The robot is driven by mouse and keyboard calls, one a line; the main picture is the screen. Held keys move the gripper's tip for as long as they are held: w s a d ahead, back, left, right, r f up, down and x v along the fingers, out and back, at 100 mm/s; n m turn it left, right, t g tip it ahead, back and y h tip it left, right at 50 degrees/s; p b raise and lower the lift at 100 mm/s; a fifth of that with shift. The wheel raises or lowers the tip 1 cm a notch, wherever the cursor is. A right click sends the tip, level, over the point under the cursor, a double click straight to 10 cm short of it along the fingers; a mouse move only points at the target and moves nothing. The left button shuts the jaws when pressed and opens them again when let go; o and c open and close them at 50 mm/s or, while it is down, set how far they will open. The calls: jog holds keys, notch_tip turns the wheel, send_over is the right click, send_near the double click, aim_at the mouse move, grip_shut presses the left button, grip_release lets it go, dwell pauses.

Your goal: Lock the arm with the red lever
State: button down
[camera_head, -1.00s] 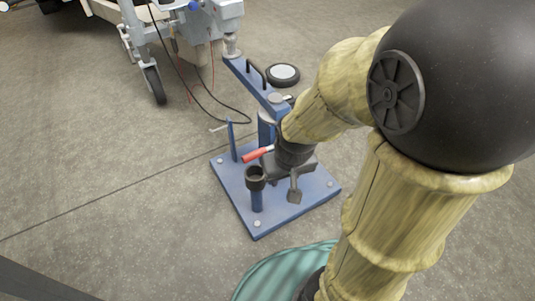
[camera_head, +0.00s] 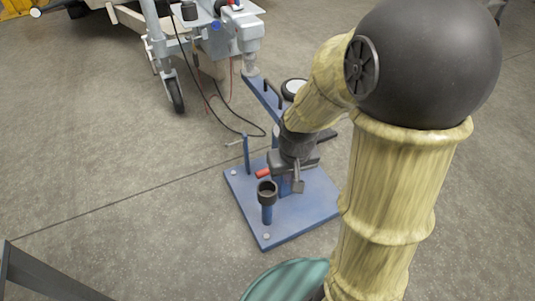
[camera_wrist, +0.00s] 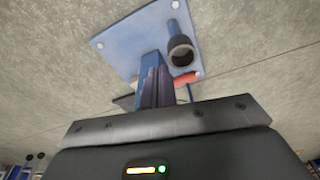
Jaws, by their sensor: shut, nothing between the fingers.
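The red lever (camera_head: 263,173) shows as a short red piece low on the blue stand, just left of my gripper (camera_head: 298,187); the rest of it is hidden. In the wrist view the red lever (camera_wrist: 185,78) lies right of my fingers (camera_wrist: 157,88), below the black ring in the picture. The blue arm (camera_head: 262,95) reaches from the stand up-left towards the grey machine. My gripper is shut and empty, close to the lever and the blue post (camera_wrist: 150,65). I cannot tell whether it touches either.
The blue base plate (camera_head: 290,228) lies on the concrete floor. A post with a black ring (camera_head: 266,188) stands on its near side, and a thin blue upright (camera_head: 246,155) stands at its left. Cables and a caster wheel (camera_head: 175,95) are behind.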

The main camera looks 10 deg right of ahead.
notch_tip(320, 180, up, 5)
jog(key=n+g+p, duration=0.1)
jog(key=g+p, duration=0.1)
jog(key=p, duration=0.7)
send_over(267, 169)
jog(key=s+d, duration=0.2)
jog(key=s, duration=0.1)
jog(key=w+a+r+n+g+p, duration=0.1)
jog(key=w+a+p, duration=0.2)
jog(key=w+p, duration=0.3)
jog(key=p, duration=0.4)
jog(key=shift+w+g+h, duration=0.15)
jog(key=shift+g+h, duration=0.25)
jog(key=shift+r, duration=0.1)
jog(key=s+f+b, duration=0.1)
jog(key=f+b, duration=0.1)
jog(key=f, duration=0.2)
jog(key=f+b, duration=0.3)
jog(key=f, duration=0.2)
jog(key=s+f+b, duration=0.1)
jog(key=f+b, duration=0.2)
jog(key=f, duration=0.1)
jog(key=shift+s+d+f, duration=0.3)
jog(key=shift+d+f, duration=0.05)
jog(key=shift+d, duration=0.05)
jog(key=shift+d, duration=0.1)
